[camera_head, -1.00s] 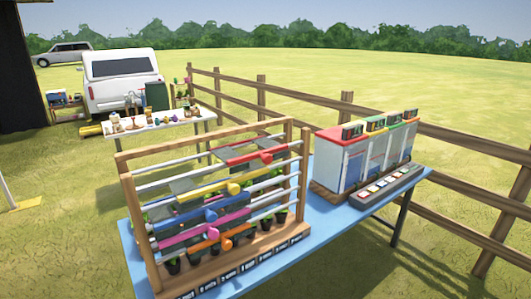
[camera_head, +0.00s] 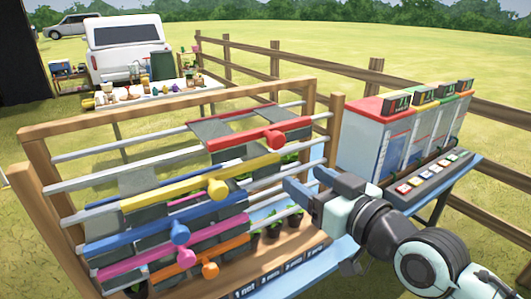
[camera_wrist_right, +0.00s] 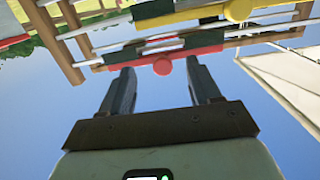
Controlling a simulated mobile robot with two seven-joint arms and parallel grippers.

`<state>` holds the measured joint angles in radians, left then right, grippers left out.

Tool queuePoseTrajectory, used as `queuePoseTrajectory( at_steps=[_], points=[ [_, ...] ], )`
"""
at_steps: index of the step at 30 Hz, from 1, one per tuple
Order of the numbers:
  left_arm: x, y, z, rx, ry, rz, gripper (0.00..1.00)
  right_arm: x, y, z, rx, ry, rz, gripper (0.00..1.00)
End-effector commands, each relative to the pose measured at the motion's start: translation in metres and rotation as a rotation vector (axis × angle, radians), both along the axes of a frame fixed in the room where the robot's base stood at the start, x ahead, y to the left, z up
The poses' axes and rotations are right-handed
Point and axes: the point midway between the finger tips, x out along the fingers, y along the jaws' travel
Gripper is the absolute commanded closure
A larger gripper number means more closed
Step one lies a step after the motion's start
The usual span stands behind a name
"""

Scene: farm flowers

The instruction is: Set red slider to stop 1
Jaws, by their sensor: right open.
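The red slider (camera_head: 258,138) is on the top rail of a wooden rack (camera_head: 330,120), toward the rack's right end, with a round red knob on its front. It also shows in the right wrist view (camera_wrist_right: 163,65), upside down, beyond and between my fingertips. The yellow slider (camera_head: 180,190), blue slider (camera_head: 130,240), pink slider (camera_head: 170,256) and orange slider (camera_head: 210,257) are lower. My right gripper (camera_head: 300,187) is open and empty, in front of the rack's right end, below and right of the red knob. My left gripper is not in view.
A row of numbered labels (camera_head: 275,280) runs along the rack's base, with small potted plants (camera_head: 272,228) behind it. A box unit (camera_head: 385,140) with coloured roofs and a button panel (camera_head: 430,180) stands right of the rack on the blue table (camera_head: 475,165).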

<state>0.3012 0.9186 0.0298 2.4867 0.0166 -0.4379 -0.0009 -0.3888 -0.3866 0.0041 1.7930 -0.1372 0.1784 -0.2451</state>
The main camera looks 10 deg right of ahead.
Motion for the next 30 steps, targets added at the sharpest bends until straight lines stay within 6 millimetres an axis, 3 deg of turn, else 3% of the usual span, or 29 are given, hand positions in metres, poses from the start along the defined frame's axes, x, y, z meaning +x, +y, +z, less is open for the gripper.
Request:
queuePoseTrajectory(
  at_steps=[3, 7, 21, 30],
  points=[
    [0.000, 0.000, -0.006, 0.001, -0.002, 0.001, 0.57, -0.020, -0.011, 0.028, 0.010, -0.066, 0.000, 0.38],
    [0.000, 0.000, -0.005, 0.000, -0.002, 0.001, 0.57, -0.018, -0.011, 0.035, 0.011, -0.080, 0.000, 0.38],
    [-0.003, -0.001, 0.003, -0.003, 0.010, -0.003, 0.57, 0.068, 0.021, 0.035, 0.013, -0.078, 0.000, 0.38],
    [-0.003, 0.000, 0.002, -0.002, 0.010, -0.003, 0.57, 0.098, 0.031, 0.034, 0.012, -0.080, -0.001, 0.38]
  ],
)
